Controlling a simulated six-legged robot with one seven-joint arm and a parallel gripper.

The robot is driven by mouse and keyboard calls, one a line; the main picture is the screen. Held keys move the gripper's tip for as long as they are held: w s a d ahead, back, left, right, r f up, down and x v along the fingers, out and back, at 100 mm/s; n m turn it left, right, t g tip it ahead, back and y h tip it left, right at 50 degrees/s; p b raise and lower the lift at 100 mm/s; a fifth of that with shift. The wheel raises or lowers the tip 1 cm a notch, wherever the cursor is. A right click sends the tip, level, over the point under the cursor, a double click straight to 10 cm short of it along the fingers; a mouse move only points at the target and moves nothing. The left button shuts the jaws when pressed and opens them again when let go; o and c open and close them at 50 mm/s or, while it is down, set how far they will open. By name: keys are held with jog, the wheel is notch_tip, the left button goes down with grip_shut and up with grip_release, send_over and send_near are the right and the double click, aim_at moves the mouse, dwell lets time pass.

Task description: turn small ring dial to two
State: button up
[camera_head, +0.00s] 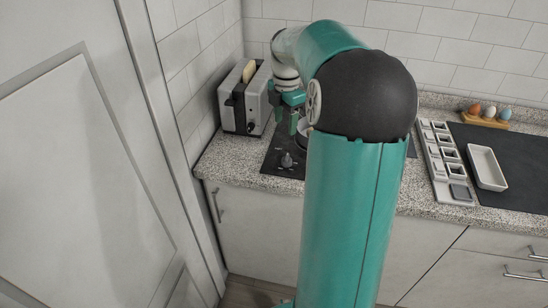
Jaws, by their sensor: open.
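A small dark dial (287,160) sits near the front of a black cooktop panel (270,165) on the counter. I cannot read any marks around it, nor tell which number it points to. My gripper (287,118) is open, with its green fingers pointing down above the cooktop, behind and above the dial and apart from it. My own arm hides most of the cooktop to the right. Part of a round light-coloured pot or ring (302,134) shows beside the gripper, mostly hidden by the arm.
A grey toaster (234,108) with bread stands just left of the gripper, near the wall. At the right are a compartment tray (437,160), a white dish (487,168) on a dark mat (525,165), and eggs in a wooden holder (484,120). A door (90,180) stands at the left.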

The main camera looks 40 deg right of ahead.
aim_at(287, 157)
jog(key=f, duration=1.4)
jog(key=shift+s+d, duration=0.25)
jog(key=shift+d, duration=0.15)
jog(key=shift+r, duration=0.1)
jog(key=c, duration=1)
